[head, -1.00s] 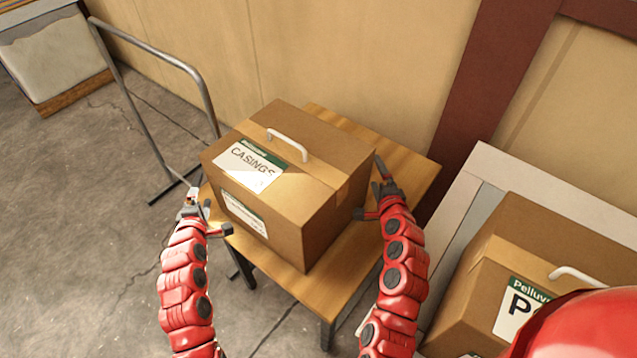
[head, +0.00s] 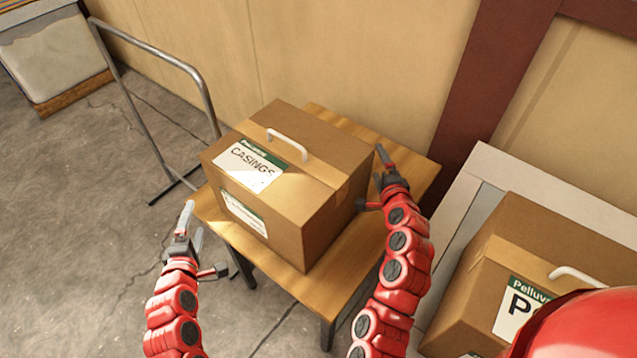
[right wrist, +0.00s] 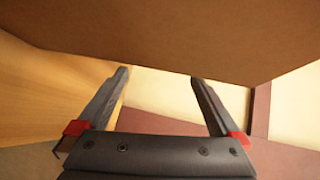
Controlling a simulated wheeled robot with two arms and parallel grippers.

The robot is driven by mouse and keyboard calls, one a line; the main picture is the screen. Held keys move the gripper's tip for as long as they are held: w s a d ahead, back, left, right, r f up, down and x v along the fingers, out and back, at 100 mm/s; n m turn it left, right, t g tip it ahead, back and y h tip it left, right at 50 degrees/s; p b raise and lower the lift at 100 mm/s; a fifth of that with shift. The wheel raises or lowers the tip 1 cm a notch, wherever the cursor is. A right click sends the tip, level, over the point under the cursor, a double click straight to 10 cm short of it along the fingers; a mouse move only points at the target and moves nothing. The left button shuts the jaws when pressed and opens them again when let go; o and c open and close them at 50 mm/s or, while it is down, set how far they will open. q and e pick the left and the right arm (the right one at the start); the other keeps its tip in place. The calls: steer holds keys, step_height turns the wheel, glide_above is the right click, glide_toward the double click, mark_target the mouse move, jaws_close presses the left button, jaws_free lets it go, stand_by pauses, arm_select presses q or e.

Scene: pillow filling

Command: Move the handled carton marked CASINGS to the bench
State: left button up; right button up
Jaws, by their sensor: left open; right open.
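The carton marked CASINGS (head: 330,195) sits upright on a small wooden table (head: 345,290), with a white handle (head: 287,145) on its top and labels on its top and side. My left gripper (head: 193,225) is open and empty, left of the carton and apart from it, by the table's left edge. My right gripper (head: 377,178) is open beside the carton's right side; I cannot tell if it touches. In the right wrist view the open jaws (right wrist: 160,85) have nothing between them, and the carton's brown face (right wrist: 190,35) fills the top.
A second handled carton (head: 545,245) with a green and white label stands at the right on a pale framed surface (head: 490,165). A grey metal rail (head: 150,55) stands at the left. A wall is behind the table. Bare floor (head: 70,200) lies at the left.

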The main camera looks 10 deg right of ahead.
step_height(320, 180, up, 6)
stand_by(0.6)
